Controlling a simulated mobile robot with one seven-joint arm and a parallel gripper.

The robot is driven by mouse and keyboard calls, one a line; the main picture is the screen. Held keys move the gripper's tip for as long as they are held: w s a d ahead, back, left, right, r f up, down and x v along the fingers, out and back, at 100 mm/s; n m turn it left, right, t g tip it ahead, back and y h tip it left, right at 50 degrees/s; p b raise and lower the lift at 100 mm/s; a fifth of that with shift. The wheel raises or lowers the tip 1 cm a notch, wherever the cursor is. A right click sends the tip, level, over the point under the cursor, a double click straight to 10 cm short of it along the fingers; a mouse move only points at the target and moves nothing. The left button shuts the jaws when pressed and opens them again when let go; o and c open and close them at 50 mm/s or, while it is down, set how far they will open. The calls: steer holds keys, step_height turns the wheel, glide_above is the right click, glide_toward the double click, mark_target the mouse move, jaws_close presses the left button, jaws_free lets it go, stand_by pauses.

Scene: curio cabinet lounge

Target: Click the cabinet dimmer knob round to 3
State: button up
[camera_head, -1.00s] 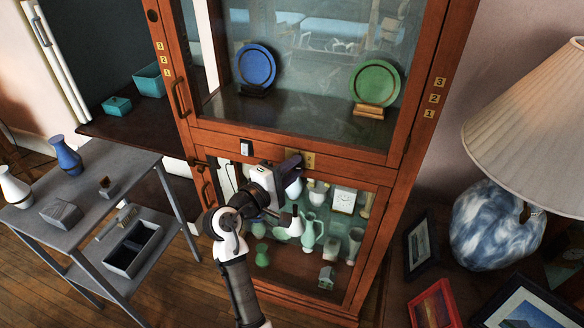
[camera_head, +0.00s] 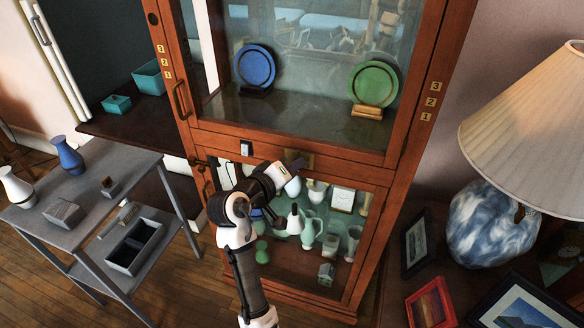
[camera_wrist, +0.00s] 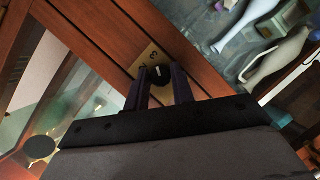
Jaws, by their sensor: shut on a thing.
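The dimmer knob (camera_wrist: 160,74) is a small dark knob with a pale pointer mark, on a brass plate (camera_wrist: 146,62) set in the cabinet's wooden rail. A dark numeral shows on the plate beside it, too small to read surely. My gripper (camera_wrist: 162,80) is shut on the knob, one finger on each side. In the head view my gripper (camera_head: 296,166) reaches the brass plate (camera_head: 306,156) on the rail between the upper and lower glass doors, hiding the knob there. The cabinet (camera_head: 420,125) stands upright.
Behind the lower glass stand several vases and a clock (camera_head: 342,199). A blue plate (camera_head: 255,65) and green plate (camera_head: 376,82) stand behind the upper glass. A lamp (camera_head: 495,225) and picture frames are at right, a grey cart (camera_head: 85,205) at left.

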stand_by(0.3)
steer(key=o, duration=1)
steer(key=b+v, duration=0.2)
steer(key=v, duration=1.1)
steer(key=shift+s+a+r, duration=0.1)
steer(key=shift+s+r, duration=0.1)
steer(key=shift+s, duration=0.15)
